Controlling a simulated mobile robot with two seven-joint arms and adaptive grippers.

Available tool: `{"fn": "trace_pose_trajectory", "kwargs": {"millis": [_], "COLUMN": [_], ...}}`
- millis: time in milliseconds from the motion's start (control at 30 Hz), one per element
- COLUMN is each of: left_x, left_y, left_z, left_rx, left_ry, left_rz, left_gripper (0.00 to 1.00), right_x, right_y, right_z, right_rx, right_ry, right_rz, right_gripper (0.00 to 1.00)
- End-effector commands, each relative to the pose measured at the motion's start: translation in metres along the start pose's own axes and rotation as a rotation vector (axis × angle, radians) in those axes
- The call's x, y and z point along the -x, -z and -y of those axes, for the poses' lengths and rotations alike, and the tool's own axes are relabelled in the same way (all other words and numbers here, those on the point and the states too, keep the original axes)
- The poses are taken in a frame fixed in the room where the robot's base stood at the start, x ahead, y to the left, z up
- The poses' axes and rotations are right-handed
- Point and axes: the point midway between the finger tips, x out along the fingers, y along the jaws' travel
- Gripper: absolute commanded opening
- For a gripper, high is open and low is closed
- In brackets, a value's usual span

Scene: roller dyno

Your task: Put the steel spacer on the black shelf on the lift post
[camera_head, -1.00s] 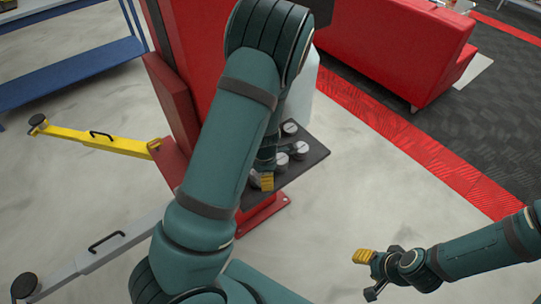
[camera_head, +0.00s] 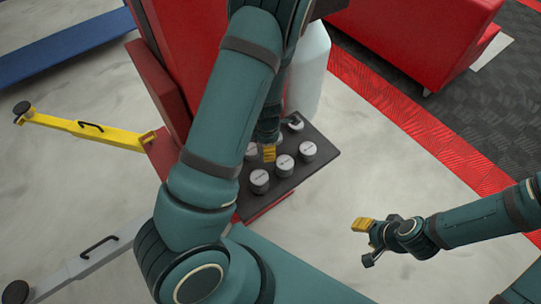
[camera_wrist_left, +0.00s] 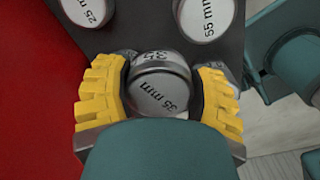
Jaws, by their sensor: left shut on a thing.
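The black shelf (camera_head: 309,171) juts from the red lift post (camera_head: 190,60) and bears several steel spacers with pale labelled tops. My left gripper (camera_head: 269,154) points down over the shelf, among these spacers. In the left wrist view its yellow fingers (camera_wrist_left: 160,98) are shut on a round steel spacer marked 35 mm (camera_wrist_left: 160,88), one finger on each side. Whether this spacer touches the shelf, I cannot tell. Spacers marked 25 mm (camera_wrist_left: 90,11) and 55 mm (camera_wrist_left: 208,17) stand beyond it. My right gripper (camera_head: 367,242) is away over the floor; its finger gap is unclear.
A yellow lift arm (camera_head: 90,132) and a grey one (camera_head: 85,262) reach left from the post. A pale cylinder (camera_head: 309,75) stands behind the shelf. A red couch-like block (camera_head: 415,35) is at the back right. Open floor lies right of the shelf.

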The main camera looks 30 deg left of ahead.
Motion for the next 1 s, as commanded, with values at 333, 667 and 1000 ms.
{"fn": "trace_pose_trajectory", "kwargs": {"millis": [333,667,1000], "left_x": [-0.044,-0.08,-0.082], "left_y": [0.0,0.0,0.0], "left_z": [0.0,0.0,0.0], "left_rx": [-0.001,0.0,-0.001], "left_ry": [0.0,0.0,0.0], "left_rz": [0.0,0.0,0.0], "left_gripper": [0.16,0.16,0.16], "right_x": [-0.015,-0.025,-0.027], "right_y": [-0.007,-0.012,-0.012], "right_z": [-0.006,-0.01,-0.01], "right_rx": [0.004,0.007,0.008], "right_ry": [0.001,0.002,0.003], "right_rz": [0.014,0.024,0.026], "right_gripper": [0.47,0.47,0.47]}}
